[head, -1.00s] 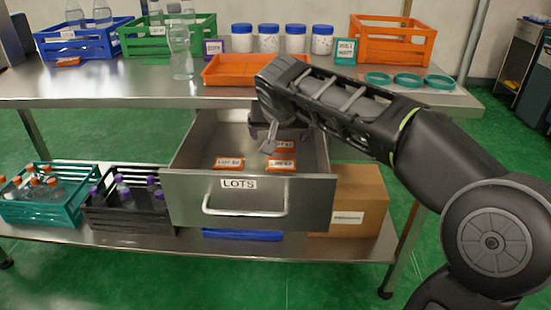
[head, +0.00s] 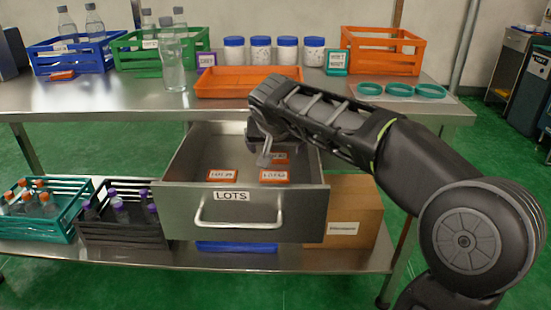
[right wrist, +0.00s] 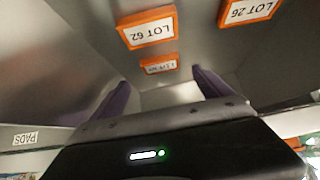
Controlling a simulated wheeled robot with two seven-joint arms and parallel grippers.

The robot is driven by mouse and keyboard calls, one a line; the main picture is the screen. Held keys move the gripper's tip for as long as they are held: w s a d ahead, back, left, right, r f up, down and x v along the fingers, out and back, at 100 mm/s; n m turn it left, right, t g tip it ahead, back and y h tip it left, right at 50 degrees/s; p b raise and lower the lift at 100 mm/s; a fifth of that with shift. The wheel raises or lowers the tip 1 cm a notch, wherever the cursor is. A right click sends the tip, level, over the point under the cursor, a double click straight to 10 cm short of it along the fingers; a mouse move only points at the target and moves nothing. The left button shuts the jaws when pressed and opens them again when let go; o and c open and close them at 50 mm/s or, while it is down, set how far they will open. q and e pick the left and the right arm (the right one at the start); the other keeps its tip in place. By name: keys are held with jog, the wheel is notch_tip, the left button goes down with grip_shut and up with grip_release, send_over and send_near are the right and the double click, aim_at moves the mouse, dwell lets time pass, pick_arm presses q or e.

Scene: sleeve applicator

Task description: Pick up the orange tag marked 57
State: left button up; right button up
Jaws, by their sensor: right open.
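Three orange tags with white labels lie in the open drawer (head: 308,200) marked LOTS. The front left tag (head: 222,176) seems to read LOT 26 in the right wrist view (right wrist: 248,10). The front right tag (head: 273,176) seems to read LOT 62 there (right wrist: 148,32). The back tag (head: 279,158) is partly hidden by my gripper; its number is too small to read, also in the right wrist view (right wrist: 158,66). My right gripper (head: 264,153) points down into the drawer above the back tag. Its purple fingers (right wrist: 155,88) are apart, with nothing between them.
The table's edge (head: 100,107) and an orange tray (head: 248,92) are close above the drawer. A bottle (head: 172,65), jars and crates stand on the top. Bottle crates (head: 125,225) and a cardboard box (head: 352,210) stand on the lower shelf beside the drawer.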

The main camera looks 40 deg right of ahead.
aim_at(275, 155)
jog(key=b+x, duration=0.1)
jog(key=x, duration=0.3)
jog(key=shift+w+f+b, duration=0.1)
jog(key=shift+f+b, duration=0.3)
jog(key=shift+w+d+f, duration=0.1)
jog(key=shift+w, duration=0.1)
jog(key=shift+c, duration=0.6)
jog(key=c, duration=1.3)
jog(key=shift+s, duration=0.1)
jog(key=shift+s+a+r+p, duration=0.25)
jog(key=shift+a+r+p, duration=0.05)
jog(key=shift+r, duration=0.3)
jog(key=s+a+r+p, duration=0.1)
jog(key=s+a+r, duration=0.1)
jog(key=s, duration=0.1)
jog(key=s+a+r, duration=0.2)
jog(key=s+a, duration=0.1)
jog(key=s, duration=0.1)
jog(key=s+a+r+p, duration=0.1)
jog(key=s+a+r, duration=0.1)
jog(key=s+a, duration=0.1)
jog(key=shift+s+r+p, duration=0.25)
jog(key=shift+r+p, duration=0.05)
jog(key=shift+r, duration=0.1)
